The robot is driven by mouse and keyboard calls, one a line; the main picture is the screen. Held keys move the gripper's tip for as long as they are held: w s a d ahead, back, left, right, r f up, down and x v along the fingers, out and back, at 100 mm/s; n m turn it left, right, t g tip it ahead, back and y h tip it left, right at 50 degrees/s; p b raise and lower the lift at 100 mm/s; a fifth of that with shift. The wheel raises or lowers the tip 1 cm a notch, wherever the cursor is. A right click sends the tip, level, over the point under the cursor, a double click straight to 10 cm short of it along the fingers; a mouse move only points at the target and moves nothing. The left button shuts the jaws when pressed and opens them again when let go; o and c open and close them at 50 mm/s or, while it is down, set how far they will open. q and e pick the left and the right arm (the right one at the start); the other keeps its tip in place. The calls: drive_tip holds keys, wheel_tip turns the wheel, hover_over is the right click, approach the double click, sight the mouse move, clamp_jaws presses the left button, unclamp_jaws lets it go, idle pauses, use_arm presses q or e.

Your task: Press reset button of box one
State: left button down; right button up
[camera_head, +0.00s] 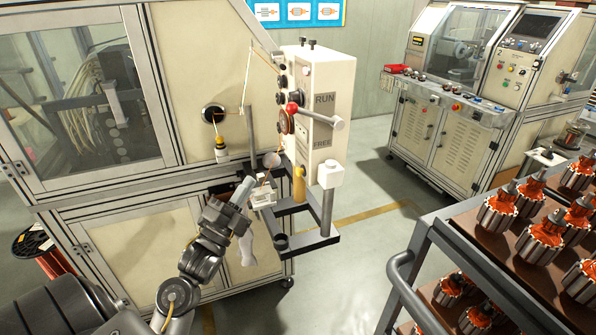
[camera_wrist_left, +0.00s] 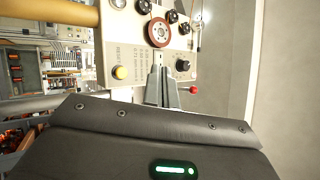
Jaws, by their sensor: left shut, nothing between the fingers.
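A cream control box (camera_head: 334,75) marked "RUN" stands on the front of the winding machine. Its narrow face carries black knobs, a red-ball lever (camera_head: 292,108) and a round disc. My left gripper (camera_head: 246,186) is shut and empty, below and left of the box in the head view. Its fingertips (camera_wrist_left: 163,72) appear just below the disc; contact cannot be told. My right gripper is out of view.
A black bracket (camera_head: 310,240) juts out below the box. A cart (camera_head: 420,235) holding several orange-and-steel armatures stands at the right. A second machine (camera_head: 440,130) stands at the back right. Bare floor (camera_head: 365,270) lies between.

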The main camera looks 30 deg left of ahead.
use_arm(q)
drive_tip(key=w+d, duration=0.5)
drive_tip(key=w, duration=0.2)
drive_tip(key=shift+w+b, duration=0.2)
drive_tip(key=shift+b, duration=0.2)
drive_tip(key=shift+w+d, duration=0.1)
idle(2.0)
drive_tip(key=shift+w+d, duration=0.15)
drive_tip(key=shift+w, duration=0.1)
drive_tip(key=shift+w+d, duration=0.25)
drive_tip(key=shift+w, duration=0.1)
idle(0.8)
idle(0.3)
drive_tip(key=shift+s+a, duration=0.5)
drive_tip(key=shift+s, duration=0.25)
drive_tip(key=shift+s+a, duration=0.7)
drive_tip(key=shift+s, duration=0.35)
drive_tip(key=shift+s+a, duration=0.7)
drive_tip(key=shift+s, duration=0.3)
